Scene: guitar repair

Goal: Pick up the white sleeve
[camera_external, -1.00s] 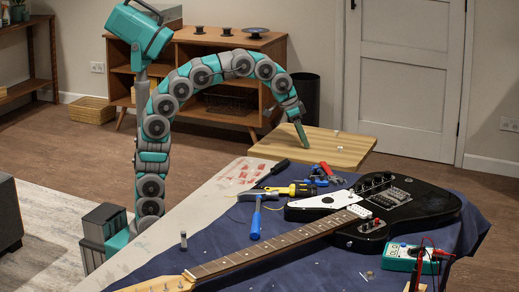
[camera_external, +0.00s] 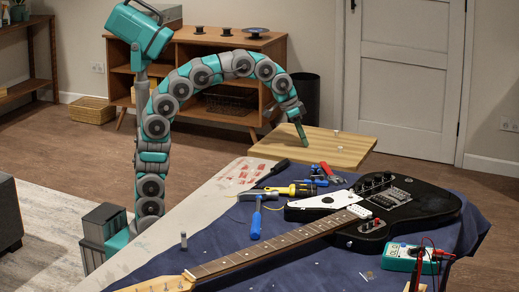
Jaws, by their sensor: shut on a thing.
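My gripper (camera_external: 304,143) points down at the near-left part of the wooden board (camera_external: 345,150). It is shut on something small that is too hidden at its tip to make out. I cannot tell for sure which thing is the white sleeve. A tiny white piece (camera_external: 338,131) stands on the board, to the right of my gripper and apart from it. A small grey-white cylinder (camera_external: 183,241) stands upright on the blue cloth (camera_external: 215,241), far from my gripper.
A black electric guitar (camera_external: 400,207) lies across the cloth. A teal meter (camera_external: 402,257) with leads sits at the right. The board's right part is mostly clear.

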